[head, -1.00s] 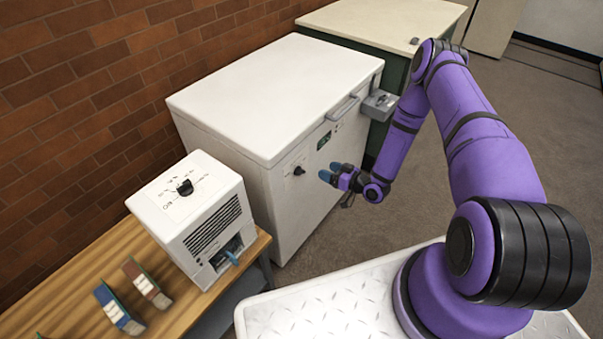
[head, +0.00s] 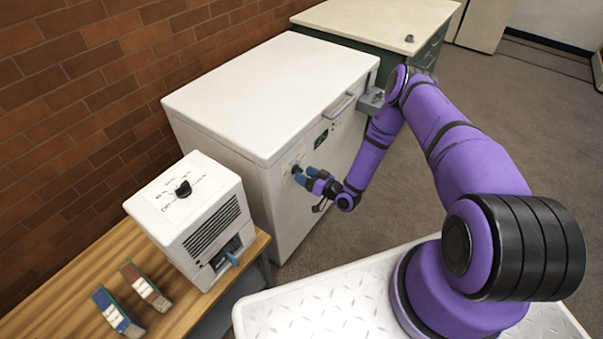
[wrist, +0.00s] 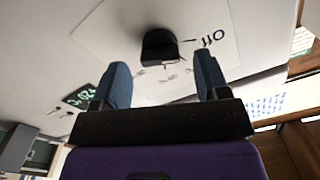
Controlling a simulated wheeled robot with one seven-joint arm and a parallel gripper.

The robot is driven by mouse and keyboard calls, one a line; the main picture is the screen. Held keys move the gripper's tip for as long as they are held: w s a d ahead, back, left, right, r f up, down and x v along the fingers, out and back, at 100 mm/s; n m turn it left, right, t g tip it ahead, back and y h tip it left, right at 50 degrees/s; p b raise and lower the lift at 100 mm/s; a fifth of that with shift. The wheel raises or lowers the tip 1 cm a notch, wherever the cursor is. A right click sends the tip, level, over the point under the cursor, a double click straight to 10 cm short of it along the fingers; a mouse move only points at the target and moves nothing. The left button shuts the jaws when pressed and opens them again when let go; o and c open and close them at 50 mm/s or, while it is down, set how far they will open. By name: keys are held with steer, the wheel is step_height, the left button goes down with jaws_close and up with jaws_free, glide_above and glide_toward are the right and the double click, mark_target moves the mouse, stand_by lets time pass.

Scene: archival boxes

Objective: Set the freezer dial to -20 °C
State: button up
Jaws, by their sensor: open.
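The white chest freezer (head: 255,95) stands against the brick wall. Its black dial (head: 297,168) is on the front face, partly hidden by my gripper in the head view. In the wrist view the dial (wrist: 159,46) sits on a pale label plate, with "OFF" readable beside it; the other marks are too small to read. My gripper (head: 306,175) is at the dial. Its blue fingertips (wrist: 163,80) are open, one on each side of the dial's line, with the dial just beyond them. I cannot tell whether they touch it. A green digital display (wrist: 82,98) shows blurred digits.
A white box with its own black dial (head: 183,188) stands on the wooden bench (head: 75,297), beside two small binders. A latch (head: 371,101) juts from the freezer front. A green cabinet (head: 428,58) stands behind. Floor right of the freezer is clear.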

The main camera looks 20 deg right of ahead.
steer(key=shift+x, duration=1.05)
steer(key=c, duration=0.9)
steer(key=shift+m, duration=0.4)
steer(key=shift+f+m, duration=0.1)
steer(key=shift+m, duration=4)
